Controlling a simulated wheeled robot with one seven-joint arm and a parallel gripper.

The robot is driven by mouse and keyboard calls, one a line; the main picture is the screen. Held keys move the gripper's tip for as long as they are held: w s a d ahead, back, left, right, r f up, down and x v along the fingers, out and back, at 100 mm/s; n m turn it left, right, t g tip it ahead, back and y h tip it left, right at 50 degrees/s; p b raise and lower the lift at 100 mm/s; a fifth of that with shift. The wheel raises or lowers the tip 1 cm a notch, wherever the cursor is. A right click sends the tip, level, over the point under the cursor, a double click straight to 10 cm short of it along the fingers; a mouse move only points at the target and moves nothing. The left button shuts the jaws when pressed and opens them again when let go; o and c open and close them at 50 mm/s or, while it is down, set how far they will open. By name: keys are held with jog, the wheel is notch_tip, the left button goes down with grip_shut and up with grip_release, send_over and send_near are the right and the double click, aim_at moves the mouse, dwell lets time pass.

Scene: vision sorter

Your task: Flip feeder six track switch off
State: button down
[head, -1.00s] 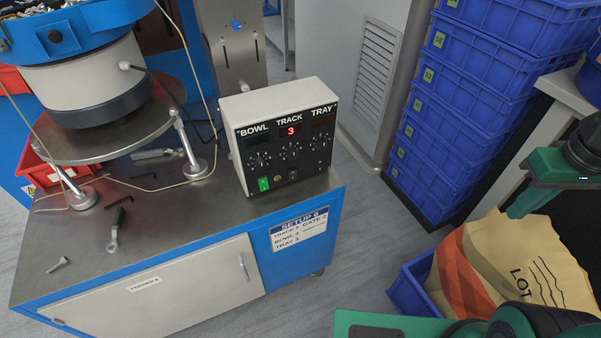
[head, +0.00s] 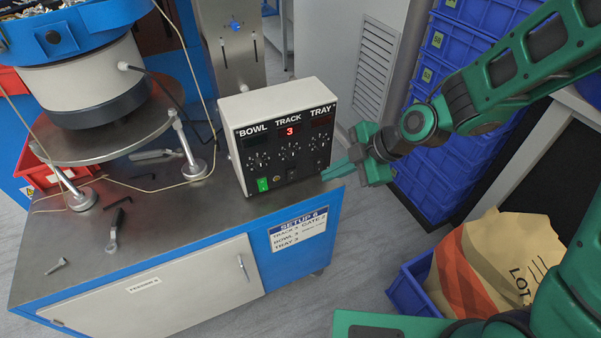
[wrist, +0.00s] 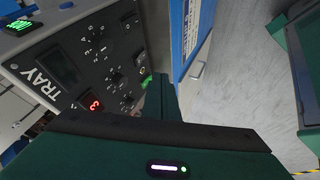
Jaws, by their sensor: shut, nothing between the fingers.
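The feeder control box (head: 287,140) stands on the bench with BOWL, TRACK and TRAY columns; it also shows at the left of the wrist view (wrist: 70,60). A red 3 is lit on the TRACK display (head: 290,131). A green-lit switch (head: 263,184) sits low under BOWL. A small dark switch (head: 292,174) sits low under TRACK; its position is too small to tell. My gripper (head: 324,176) is shut and empty, just off the panel's lower right corner. In the wrist view, my fingers (wrist: 162,95) partly hide the panel's lower part.
The steel bench top (head: 180,235) has loose tools on its left. The bowl feeder (head: 90,80) stands behind them. Stacked blue crates (head: 440,165) are close behind my arm. A paper LOT bag (head: 495,260) sits in a blue bin at the lower right.

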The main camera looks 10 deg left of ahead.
aim_at(289, 177)
jog(key=shift+a, duration=0.25)
jog(key=x, duration=0.3)
jog(key=w+x, duration=0.1)
jog(key=x, duration=0.3)
jog(key=r+x, duration=0.1)
jog(key=x, duration=0.2)
jog(key=shift+w+a+f, duration=0.3)
jog(key=shift+w+a, duration=0.2)
jog(key=shift+a, duration=0.15)
jog(key=shift+w+a+r, duration=0.1)
jog(key=shift+w+a, duration=0.35)
jog(key=shift+w, duration=0.25)
jog(key=shift+w+a+r, duration=0.1)
jog(key=shift+w, duration=0.15)
jog(key=shift+r, duration=0.15)
